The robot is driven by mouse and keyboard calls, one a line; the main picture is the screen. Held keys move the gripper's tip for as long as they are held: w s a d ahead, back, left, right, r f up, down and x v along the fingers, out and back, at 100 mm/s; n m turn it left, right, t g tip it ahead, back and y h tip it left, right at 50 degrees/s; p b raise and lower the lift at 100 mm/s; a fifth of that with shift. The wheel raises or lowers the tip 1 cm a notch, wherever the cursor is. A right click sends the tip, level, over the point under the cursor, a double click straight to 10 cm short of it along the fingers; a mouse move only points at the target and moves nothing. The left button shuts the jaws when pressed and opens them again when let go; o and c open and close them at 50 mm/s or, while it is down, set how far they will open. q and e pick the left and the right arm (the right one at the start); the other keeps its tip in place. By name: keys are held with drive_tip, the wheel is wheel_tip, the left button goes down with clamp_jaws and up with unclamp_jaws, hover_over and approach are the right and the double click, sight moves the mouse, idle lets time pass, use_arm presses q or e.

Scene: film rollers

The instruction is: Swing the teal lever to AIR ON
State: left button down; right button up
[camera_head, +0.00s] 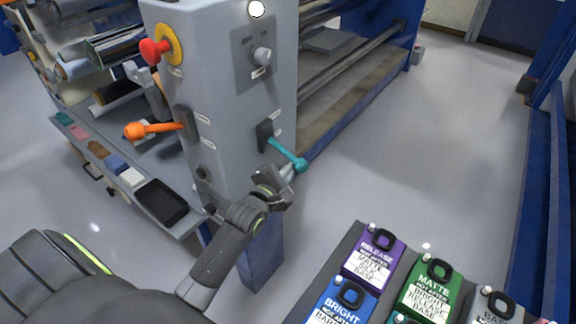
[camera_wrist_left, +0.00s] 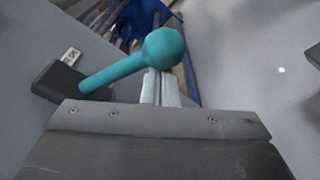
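The teal lever (camera_head: 285,153) is mounted on a dark pivot block on the grey cabinet's right-hand face. Its arm slopes down to the right and ends in a round knob. In the left wrist view the lever's knob (camera_wrist_left: 164,48) covers the fingertips. My left gripper (camera_head: 289,172) is right at the knob, just below it. Its fingers (camera_wrist_left: 160,86) look close together with no clear gap. Whether they touch the lever is hidden. Small white labels sit beside the pivot, too small to read. My right gripper is not in view.
The grey cabinet (camera_head: 222,90) also carries an orange lever (camera_head: 150,129), a red knob on a yellow disc (camera_head: 160,48) and a selector switch (camera_head: 261,55). A rack of labelled purple, green and blue containers (camera_head: 375,256) stands at the lower right. Open floor lies right of the cabinet.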

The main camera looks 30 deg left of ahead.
use_arm(q)
wheel_tip(320, 180, up, 8)
drive_tip(key=d+n+h+p, duration=0.1)
drive_tip(key=n+p, duration=0.5)
drive_tip(key=p, duration=0.9)
drive_tip(key=shift+g+h, duration=0.3)
drive_tip(key=shift+d+r, duration=0.1)
